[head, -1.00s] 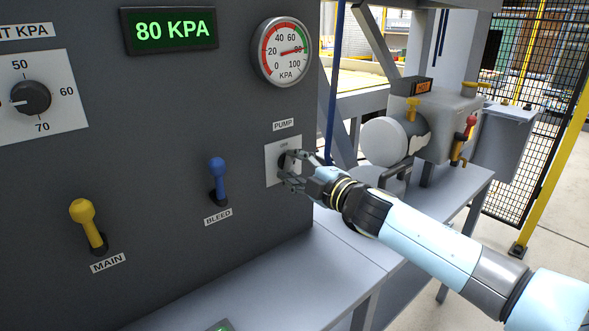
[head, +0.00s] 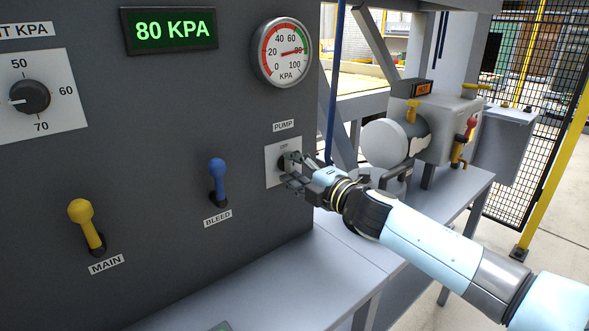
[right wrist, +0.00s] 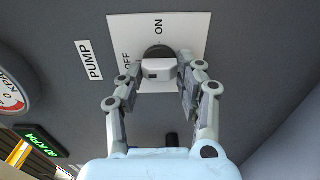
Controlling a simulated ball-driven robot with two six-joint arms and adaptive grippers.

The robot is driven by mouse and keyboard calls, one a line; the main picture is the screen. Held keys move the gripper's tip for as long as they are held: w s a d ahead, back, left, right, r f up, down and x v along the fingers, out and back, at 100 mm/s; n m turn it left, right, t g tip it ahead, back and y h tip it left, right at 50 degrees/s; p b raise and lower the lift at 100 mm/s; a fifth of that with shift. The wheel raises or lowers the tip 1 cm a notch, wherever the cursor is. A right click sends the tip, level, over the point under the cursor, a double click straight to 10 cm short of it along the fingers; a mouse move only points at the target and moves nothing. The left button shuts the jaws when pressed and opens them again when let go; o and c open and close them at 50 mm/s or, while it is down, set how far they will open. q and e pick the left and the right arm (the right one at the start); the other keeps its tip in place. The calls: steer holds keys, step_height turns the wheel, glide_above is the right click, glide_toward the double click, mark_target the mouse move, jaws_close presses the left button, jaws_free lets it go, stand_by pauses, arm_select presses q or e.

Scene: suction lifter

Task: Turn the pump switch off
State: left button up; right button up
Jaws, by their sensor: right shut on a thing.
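The pump switch is a dark round knob with a light grey grip (right wrist: 158,70), on a white plate (right wrist: 190,32) marked ON and OFF. In the head view the plate (head: 272,166) is on the dark panel's right side, under the PUMP label (head: 284,126). My right gripper (head: 290,167) is at the plate and partly covers the knob. In the right wrist view its two fingers (right wrist: 160,85) are shut on the grip, one on each side. I cannot tell which mark the knob points to. My left gripper is not in view.
The panel has a blue BLEED lever (head: 218,180) left of the pump plate and a yellow MAIN lever (head: 89,226) farther left. A green display (head: 170,31) reads 80 KPA beside a round gauge (head: 282,52). A grey bench with a pump unit (head: 440,125) stands at right.

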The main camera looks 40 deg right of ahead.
steer(key=shift+f, duration=0.1)
steer(key=o, duration=1.1)
steer(key=shift+o, duration=0.3)
